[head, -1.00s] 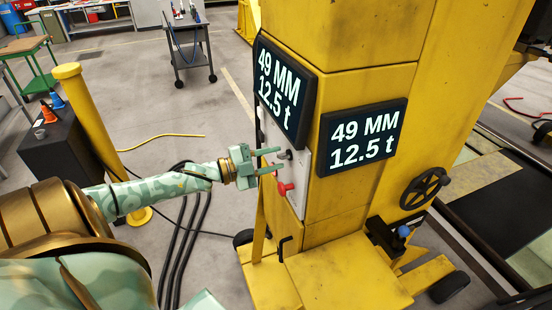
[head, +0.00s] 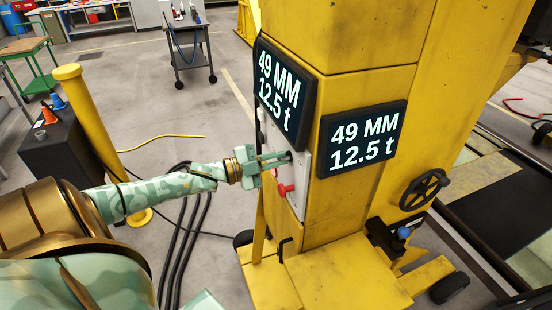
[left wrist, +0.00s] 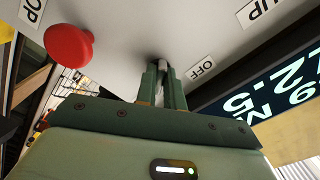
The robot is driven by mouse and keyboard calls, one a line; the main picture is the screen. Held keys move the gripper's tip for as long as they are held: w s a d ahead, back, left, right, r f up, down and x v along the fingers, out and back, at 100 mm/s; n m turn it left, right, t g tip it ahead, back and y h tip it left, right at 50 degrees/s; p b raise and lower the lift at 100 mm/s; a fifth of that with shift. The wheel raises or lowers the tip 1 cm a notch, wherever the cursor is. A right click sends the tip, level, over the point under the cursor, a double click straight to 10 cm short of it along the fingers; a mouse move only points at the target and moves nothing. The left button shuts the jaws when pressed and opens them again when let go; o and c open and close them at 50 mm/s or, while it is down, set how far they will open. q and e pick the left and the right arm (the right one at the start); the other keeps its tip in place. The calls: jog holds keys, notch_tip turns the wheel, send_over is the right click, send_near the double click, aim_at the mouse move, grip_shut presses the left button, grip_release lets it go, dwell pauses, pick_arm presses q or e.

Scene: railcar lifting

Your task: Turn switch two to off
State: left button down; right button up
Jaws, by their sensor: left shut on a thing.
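My left gripper (head: 280,159) is at the light grey control panel (head: 303,165) on the side of the yellow column. In the left wrist view its fingers (left wrist: 167,80) are shut on a small switch lever (left wrist: 166,64), which is mostly hidden between them. A label reading OFF (left wrist: 201,69) is on the panel just right of the fingers. I see no number that tells which switch this is. My right gripper is not in view.
A red button (left wrist: 69,46) stands out left of the fingers; it also shows below the gripper (head: 285,190). Two displays, one above the panel (head: 285,90) and one at right (head: 362,138), read 49 MM and 12.5 t. A yellow post (head: 95,130) stands left.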

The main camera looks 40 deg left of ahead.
pick_arm(q)
jog(key=n+p, duration=0.2)
jog(key=shift+r+n, duration=0.1)
jog(key=shift+n, duration=0.3)
jog(key=n+p, duration=0.1)
jog(key=n, duration=0.1)
jog(key=shift+n+p, duration=0.3)
jog(key=n+p, duration=0.1)
jog(key=n, duration=0.1)
jog(key=shift+d+n, duration=0.1)
jog(key=shift+n, duration=0.2)
jog(key=shift+f+n+p, duration=0.2)
jog(key=shift+n+p, duration=0.55)
jog(key=shift+n, duration=0.95)
jog(key=shift+s, duration=0.1)
jog(key=c, duration=1.5)
grip_release()
